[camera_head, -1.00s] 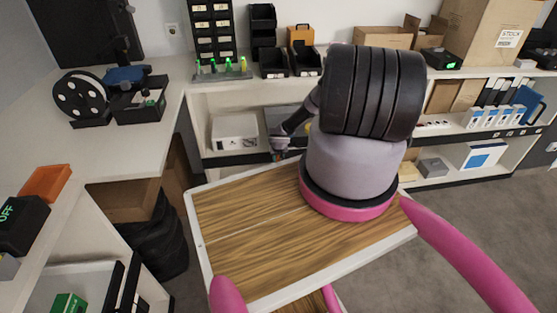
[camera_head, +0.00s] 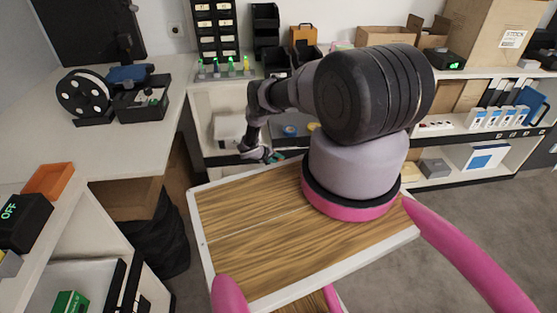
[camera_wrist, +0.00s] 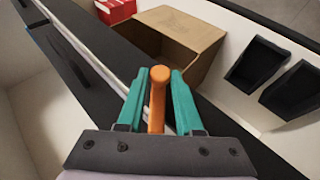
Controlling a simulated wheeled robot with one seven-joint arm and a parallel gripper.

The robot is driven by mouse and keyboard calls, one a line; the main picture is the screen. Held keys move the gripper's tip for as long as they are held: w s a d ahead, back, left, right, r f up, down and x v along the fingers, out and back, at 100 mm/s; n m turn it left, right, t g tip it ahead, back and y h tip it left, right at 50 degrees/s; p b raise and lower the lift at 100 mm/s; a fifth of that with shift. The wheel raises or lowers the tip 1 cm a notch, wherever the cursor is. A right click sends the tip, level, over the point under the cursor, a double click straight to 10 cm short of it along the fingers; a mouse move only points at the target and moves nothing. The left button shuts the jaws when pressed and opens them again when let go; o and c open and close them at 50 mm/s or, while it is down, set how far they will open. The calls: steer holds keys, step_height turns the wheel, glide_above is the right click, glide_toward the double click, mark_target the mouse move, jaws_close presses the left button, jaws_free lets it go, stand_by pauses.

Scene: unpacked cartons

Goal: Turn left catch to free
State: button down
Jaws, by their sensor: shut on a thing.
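An orange catch (camera_wrist: 157,112), a narrow lever with a rounded end, stands between my gripper's teal fingers in the wrist view. My gripper (camera_wrist: 160,80) is shut on it, with one finger on each side. The catch's base is hidden by the gripper body. In the head view my gripper (camera_head: 276,157) is low at the front of the shelf unit under the back counter, left of my arm's base. The catch cannot be made out there, and I cannot tell from these views which way it is turned.
In the wrist view an open cardboard box (camera_wrist: 190,40), a red box (camera_wrist: 115,9) and black bins (camera_wrist: 257,62) lie beyond the dark ledge (camera_wrist: 85,75). In the head view the left workbench (camera_head: 130,150) stands close by; grey floor (camera_head: 480,230) is clear at right.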

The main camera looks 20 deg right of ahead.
steer(key=shift+h, duration=0.4)
steer(key=c, duration=0.6)
jaws_free()
steer(key=shift+a, duration=0.1)
steer(key=v, duration=1)
steer(key=shift+a+r, duration=0.2)
steer(key=shift+r, duration=0.1)
